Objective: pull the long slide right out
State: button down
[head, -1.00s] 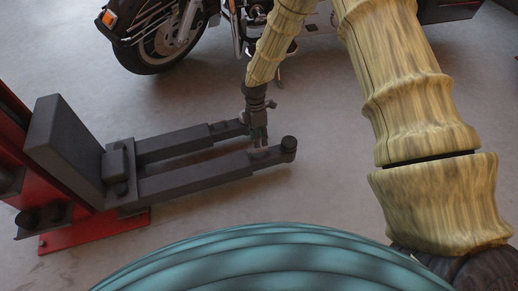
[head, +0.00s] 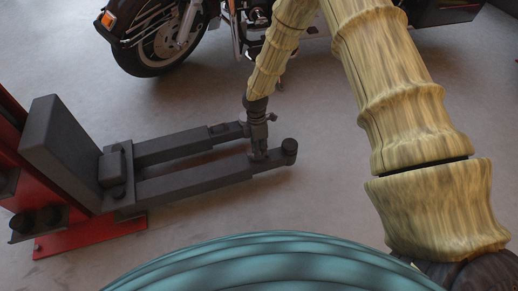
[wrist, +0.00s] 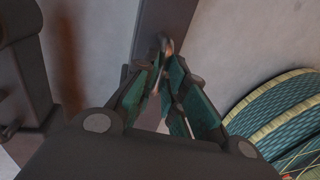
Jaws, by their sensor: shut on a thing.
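The long slide (head: 273,163) is the dark grey inner bar at the end of the nearer lift arm (head: 190,187) in the head view. It sticks out a short way and ends in a round pad (head: 289,146). My gripper (head: 258,156) reaches down onto the slide from above, just left of the pad. In the wrist view, the fingers of my gripper (wrist: 168,62) close together over a dark bar (wrist: 165,18). They are shut on a small part on top of the slide, which they mostly hide.
The farther lift arm (head: 170,145) lies parallel behind, with a gap between the two. Their dark carriage (head: 60,150) is on the red post (head: 105,234) at left. A motorcycle (head: 165,38) stands at the back. The floor right of the pad is clear.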

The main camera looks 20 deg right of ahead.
jog(key=shift+d, duration=0.15)
jog(key=shift+d+r+p, duration=0.1)
jog(key=shift+d+p, duration=0.25)
jog(key=shift+p, duration=0.05)
jog(key=w+d+p, duration=0.1)
jog(key=d+p, duration=0.7)
jog(key=d, duration=1.9)
jog(key=shift+d, duration=0.4)
jog(key=c, duration=1.5)
grip_release()
jog(key=shift+d, duration=0.15)
jog(key=shift+c, duration=0.2)
jog(key=shift+o, duration=0.3)
jog(key=shift+a, duration=0.2)
jog(key=shift+a, duration=0.1)
